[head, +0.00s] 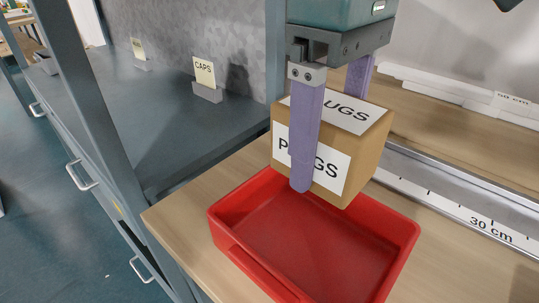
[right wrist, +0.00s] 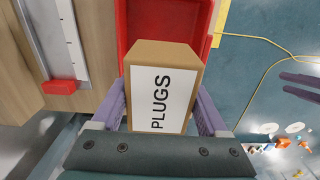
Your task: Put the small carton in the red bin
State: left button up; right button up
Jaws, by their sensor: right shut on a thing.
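The small carton (head: 357,158) is a brown box with white PLUGS labels. My right gripper (head: 328,140) is shut on it, with one purple finger across its labelled front. The carton is held roughly upright over the back part of the red bin (head: 232,253), and its lower corner overlaps the bin's far rim in the picture. The bin's visible floor is empty. The right wrist view shows the carton (right wrist: 190,65) between both fingers, with the red bin (right wrist: 122,30) beyond it. Two purple fingers of my left gripper (right wrist: 283,81) show there at the right, apart and empty.
The bin stands on a wooden worktop (head: 175,215) beside a metal rail with a ruler scale (head: 470,217). A grey counter (head: 165,110) at the left carries a CAPS sign (head: 204,74). A red block (right wrist: 60,87) sits on the rail.

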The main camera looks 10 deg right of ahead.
aim_at(308, 248)
notch_tip(308, 248, down, 14)
jog(key=shift+r+b, duration=0.2)
jog(key=shift+b, duration=0.95)
jog(key=o, duration=1.6)
jog(key=shift+f, duration=0.15)
jog(key=shift+c, duration=0.2)
notch_tip(308, 248, up, 12)
jog(key=shift+r+p, duration=0.2)
jog(key=shift+p, duration=1.05)
